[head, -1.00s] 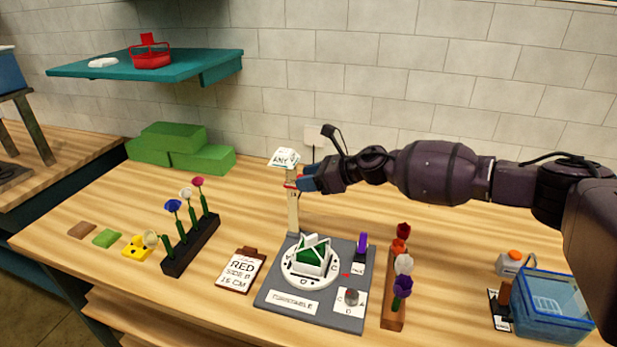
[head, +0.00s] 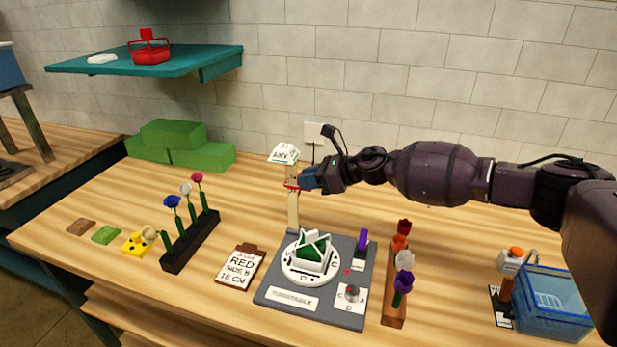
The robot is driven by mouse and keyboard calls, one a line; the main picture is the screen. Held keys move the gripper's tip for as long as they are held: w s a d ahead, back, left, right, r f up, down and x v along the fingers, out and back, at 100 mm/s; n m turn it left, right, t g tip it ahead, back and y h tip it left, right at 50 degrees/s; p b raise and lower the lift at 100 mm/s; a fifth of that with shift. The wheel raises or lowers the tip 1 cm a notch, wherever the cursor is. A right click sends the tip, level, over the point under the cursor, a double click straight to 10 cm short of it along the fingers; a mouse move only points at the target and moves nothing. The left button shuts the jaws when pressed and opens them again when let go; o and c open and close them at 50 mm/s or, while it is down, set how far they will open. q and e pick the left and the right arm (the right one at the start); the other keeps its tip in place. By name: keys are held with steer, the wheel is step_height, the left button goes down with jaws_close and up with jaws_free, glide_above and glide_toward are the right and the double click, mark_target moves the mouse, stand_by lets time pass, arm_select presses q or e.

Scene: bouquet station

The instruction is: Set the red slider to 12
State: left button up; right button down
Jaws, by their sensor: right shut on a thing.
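The red slider (head: 292,187) sits on the upper part of an upright pale post (head: 293,212) at the back of the grey turntable base. The post's scale marks are too small to read. My right gripper (head: 304,181) reaches in from the right and is shut on the red slider, partly hiding it. A white sign-like top (head: 285,152) caps the post. A card (head: 241,267) in front reads "RED SIDE B 16 CM". My left gripper is not in view.
The grey base (head: 338,316) carries a white turntable (head: 301,278) with a green and white piece, a purple upright and a knob. Flower racks stand left (head: 178,264) and right (head: 394,310). A blue basket (head: 549,312) is at far right. Green blocks (head: 200,156) lie at back left.

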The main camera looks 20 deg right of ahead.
step_height(320, 180, down, 3)
steer(key=shift+f+b, duration=0.2)
steer(key=shift+b, duration=0.65)
steer(key=shift+s, duration=0.1)
steer(key=c, duration=1)
jaws_free()
steer(key=shift+c, duration=0.2)
steer(key=shift+r, duration=0.1)
steer(key=b+v, duration=0.1)
steer(key=v, duration=0.9)
steer(key=shift+s+d, duration=0.2)
steer(key=shift+d, duration=0.1)
steer(key=shift+r, duration=0.1)
